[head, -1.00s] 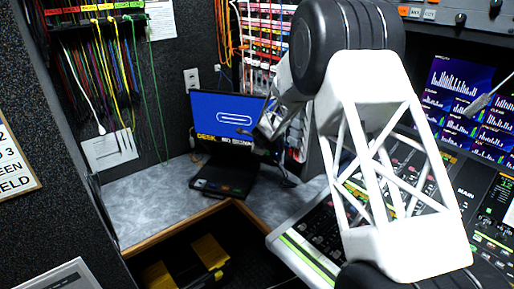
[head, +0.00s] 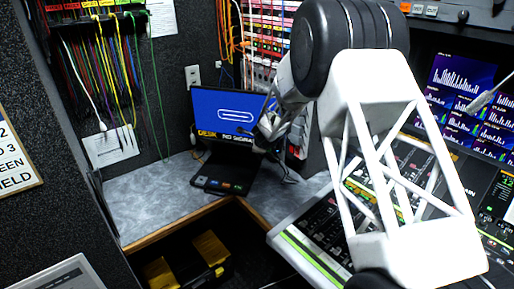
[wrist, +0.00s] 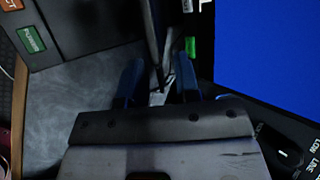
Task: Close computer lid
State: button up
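The computer is a black laptop with a lit blue screen (head: 236,112) on its raised lid. Its base (head: 222,174) lies on the grey corner desk, keyboard side up. My gripper (head: 262,140) is at the right edge of the lid, low near the hinge side. In the wrist view the blue screen (wrist: 268,45) fills the upper right, beside my gripper (wrist: 158,82). Its two blue fingers are spread apart. A thin dark upright bar shows beyond the gap between them; I cannot tell whether a finger touches the lid.
The grey desk top (head: 150,205) is clear left of the laptop. A mixing console (head: 310,245) stands to the right, under my arm. Cables hang from a patch panel (head: 95,20) on the left wall. A black and yellow case (head: 212,255) sits below the desk.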

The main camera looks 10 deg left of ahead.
jog(key=v, duration=0.7)
jog(key=shift+s+d+r, duration=0.15)
jog(key=shift+s+r, duration=0.1)
jog(key=shift+s, duration=0.05)
